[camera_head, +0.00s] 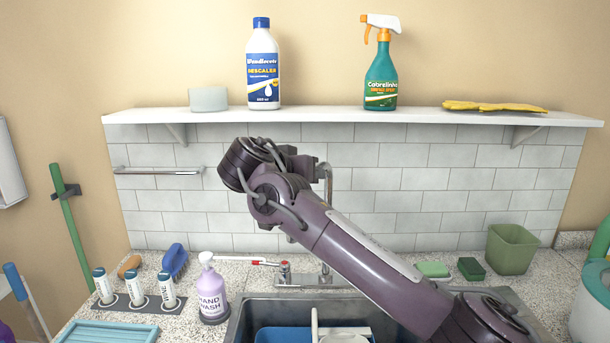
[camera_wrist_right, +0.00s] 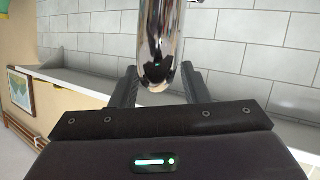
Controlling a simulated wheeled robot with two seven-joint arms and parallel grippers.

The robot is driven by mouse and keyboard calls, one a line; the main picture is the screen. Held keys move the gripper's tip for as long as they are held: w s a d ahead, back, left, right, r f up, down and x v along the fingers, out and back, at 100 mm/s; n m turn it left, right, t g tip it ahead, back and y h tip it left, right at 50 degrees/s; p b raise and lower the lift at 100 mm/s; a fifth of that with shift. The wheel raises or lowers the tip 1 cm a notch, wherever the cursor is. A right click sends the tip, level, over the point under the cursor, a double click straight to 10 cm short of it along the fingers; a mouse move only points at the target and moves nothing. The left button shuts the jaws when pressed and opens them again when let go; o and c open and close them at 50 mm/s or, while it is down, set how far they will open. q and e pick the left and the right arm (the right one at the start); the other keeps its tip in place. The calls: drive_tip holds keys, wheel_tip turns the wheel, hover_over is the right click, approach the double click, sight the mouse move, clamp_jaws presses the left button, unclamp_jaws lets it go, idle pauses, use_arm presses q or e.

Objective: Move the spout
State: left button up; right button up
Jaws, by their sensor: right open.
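The chrome spout (camera_head: 328,188) rises from the tap behind the sink, and my right arm hides much of it. In the right wrist view the spout (camera_wrist_right: 160,40) is a shiny tube coming down from the top edge. My right gripper (camera_wrist_right: 160,85) is open, with one finger on each side of the spout's lower end. A gap seems to show on both sides; contact cannot be told. In the head view my right gripper (camera_head: 312,170) is mostly hidden behind the wrist. My left gripper is not in view.
The sink (camera_head: 240,318) holds a blue tub and dishes. A hand wash bottle (camera_head: 212,292) and a red-tipped tap lever (camera_head: 284,268) stand left of the spout. A shelf (camera_head: 350,115) with bottles runs above. Sponges (camera_head: 433,269) lie to the right.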

drive_tip(key=b+v, duration=0.2)
drive_tip(key=v, duration=0.5)
drive_tip(key=shift+s+a+r+b, duration=0.1)
drive_tip(key=shift+s+b, duration=0.1)
drive_tip(key=shift+b, duration=0.1)
